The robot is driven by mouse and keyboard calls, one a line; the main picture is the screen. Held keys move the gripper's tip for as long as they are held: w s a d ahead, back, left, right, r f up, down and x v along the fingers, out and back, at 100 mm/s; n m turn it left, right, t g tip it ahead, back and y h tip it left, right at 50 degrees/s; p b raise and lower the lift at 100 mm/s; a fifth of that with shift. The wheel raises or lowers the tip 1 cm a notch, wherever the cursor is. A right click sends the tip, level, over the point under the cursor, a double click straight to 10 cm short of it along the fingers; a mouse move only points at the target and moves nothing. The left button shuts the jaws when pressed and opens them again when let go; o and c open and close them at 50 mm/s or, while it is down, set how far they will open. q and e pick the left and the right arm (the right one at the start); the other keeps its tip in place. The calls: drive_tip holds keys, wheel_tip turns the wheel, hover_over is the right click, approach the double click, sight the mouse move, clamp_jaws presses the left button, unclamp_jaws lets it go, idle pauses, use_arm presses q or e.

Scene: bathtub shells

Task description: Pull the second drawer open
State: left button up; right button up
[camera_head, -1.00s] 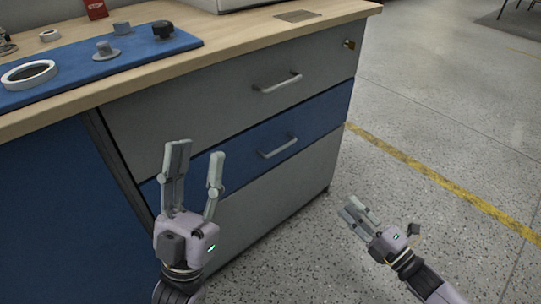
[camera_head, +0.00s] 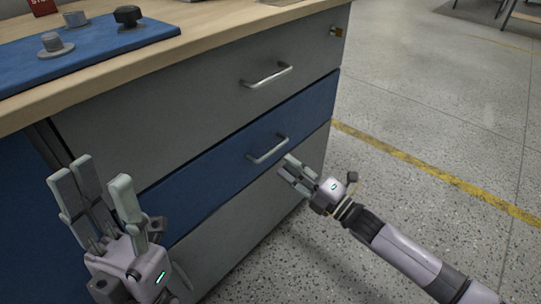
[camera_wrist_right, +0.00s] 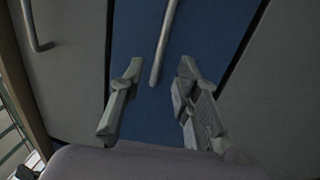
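The second drawer (camera_head: 220,176) has a blue front and looks shut, between a grey drawer above and a grey panel below. Its silver bar handle (camera_head: 268,149) is on the front; in the right wrist view the handle (camera_wrist_right: 163,45) runs up from between the fingertips. My right gripper (camera_head: 288,170) is open just below and right of the handle in the head view. In the wrist view its two fingers (camera_wrist_right: 158,75) are apart, one on each side of the handle's end, not closed on it. My left gripper (camera_head: 98,182) is open and empty at the lower left, in front of the cabinet.
A blue mat (camera_head: 90,62) with knobs lies on the wooden worktop (camera_head: 215,38).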

sight(271, 151)
drive_tip(key=b+x, duration=0.1)
drive_tip(key=x, duration=0.6)
drive_tip(key=shift+b, duration=0.3)
drive_tip(key=shift+c, duration=0.5)
clamp_jaws()
